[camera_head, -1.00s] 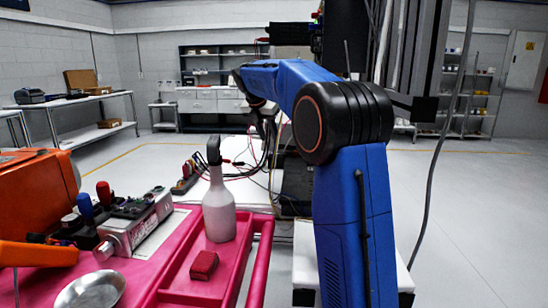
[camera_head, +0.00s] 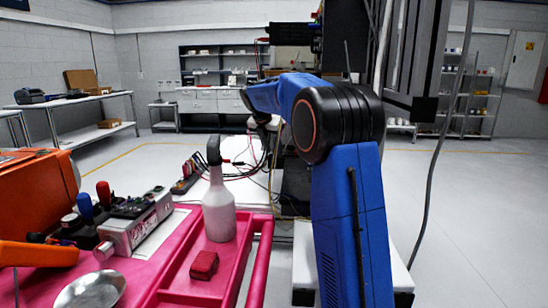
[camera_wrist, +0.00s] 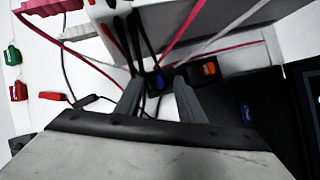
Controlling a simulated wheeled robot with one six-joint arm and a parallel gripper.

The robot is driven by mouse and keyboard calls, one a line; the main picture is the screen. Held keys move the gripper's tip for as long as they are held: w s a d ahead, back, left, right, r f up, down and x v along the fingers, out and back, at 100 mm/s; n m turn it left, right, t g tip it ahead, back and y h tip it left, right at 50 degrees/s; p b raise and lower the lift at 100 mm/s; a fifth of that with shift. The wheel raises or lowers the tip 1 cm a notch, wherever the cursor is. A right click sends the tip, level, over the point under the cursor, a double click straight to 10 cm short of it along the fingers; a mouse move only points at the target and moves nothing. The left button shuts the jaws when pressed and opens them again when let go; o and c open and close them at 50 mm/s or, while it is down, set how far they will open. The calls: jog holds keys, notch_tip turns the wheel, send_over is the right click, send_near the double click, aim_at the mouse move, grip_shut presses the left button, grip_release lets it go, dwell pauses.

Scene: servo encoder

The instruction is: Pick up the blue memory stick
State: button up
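In the wrist view, my gripper (camera_wrist: 158,88) points at the work surface with its two grey fingers apart. A small blue piece (camera_wrist: 157,82) in a dark body shows in the gap between the fingertips. I cannot tell whether the fingers touch it. A second small blue item (camera_wrist: 246,112) with pale marking lies on a black surface to the right of the fingers. I cannot tell for sure which is the memory stick. In the head view, the fingers and both blue items cannot be made out.
A dark block with an orange part (camera_wrist: 208,68) sits right of the fingertips. Red and black leads run around them, with a red clip (camera_wrist: 88,100) at left.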

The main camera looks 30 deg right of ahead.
grip_shut()
notch_tip(320, 180, up, 10)
dwell(0.6)
